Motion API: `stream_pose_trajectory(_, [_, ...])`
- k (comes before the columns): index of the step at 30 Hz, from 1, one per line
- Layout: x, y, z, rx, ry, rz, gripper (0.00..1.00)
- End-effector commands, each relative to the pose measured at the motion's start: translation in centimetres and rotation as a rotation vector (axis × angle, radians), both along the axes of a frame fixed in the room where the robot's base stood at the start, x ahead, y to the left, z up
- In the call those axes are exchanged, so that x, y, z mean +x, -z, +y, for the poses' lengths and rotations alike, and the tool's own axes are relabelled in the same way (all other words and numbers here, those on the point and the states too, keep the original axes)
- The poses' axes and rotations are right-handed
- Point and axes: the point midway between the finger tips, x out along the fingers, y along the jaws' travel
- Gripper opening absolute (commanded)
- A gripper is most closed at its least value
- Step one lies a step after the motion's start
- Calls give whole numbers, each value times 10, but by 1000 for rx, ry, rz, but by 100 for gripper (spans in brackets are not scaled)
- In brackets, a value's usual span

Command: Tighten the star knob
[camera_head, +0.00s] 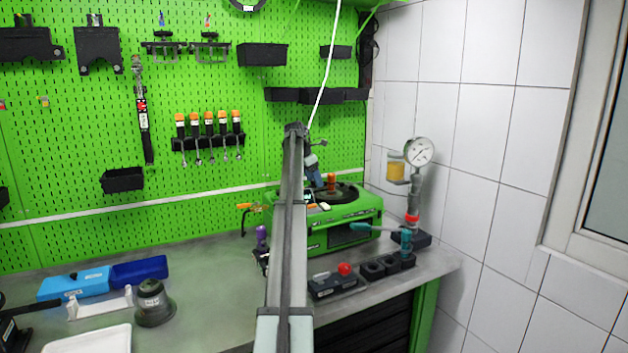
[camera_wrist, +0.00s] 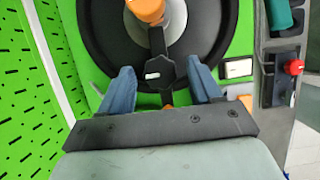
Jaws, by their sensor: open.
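The black star knob (camera_wrist: 165,80), with a small white mark on it, shows in the wrist view in front of the large black round dish (camera_wrist: 93,40) of the green test bench. My gripper (camera_wrist: 162,82) is open, with one blue finger on each side of the knob. Gaps show between the fingers and the knob, and nothing is held. In the head view my gripper (camera_head: 314,172) is above the left part of the green test bench (camera_head: 365,215). I cannot make out the star knob in that view.
An orange-topped post (camera_wrist: 146,10) rises from the middle of the dish, close to the knob. A pressure gauge (camera_head: 419,151) stands right of the bench. A black box with a red knob (camera_head: 344,269) sits in front. Blue boxes (camera_head: 139,271) lie on the worktop at left.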

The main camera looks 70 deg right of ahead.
Motion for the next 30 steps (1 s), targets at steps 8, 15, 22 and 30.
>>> stream_pose_trajectory(8, [-1, 2, -1, 0, 0, 0, 64])
stream_pose_trajectory(15, [-1, 2, -1, 0, 0, 0, 47])
stream_pose_trajectory(22, [-1, 2, -1, 0, 0, 0, 25])
stream_pose_trajectory(30, [-1, 2, -1, -1, 2, -1, 8])
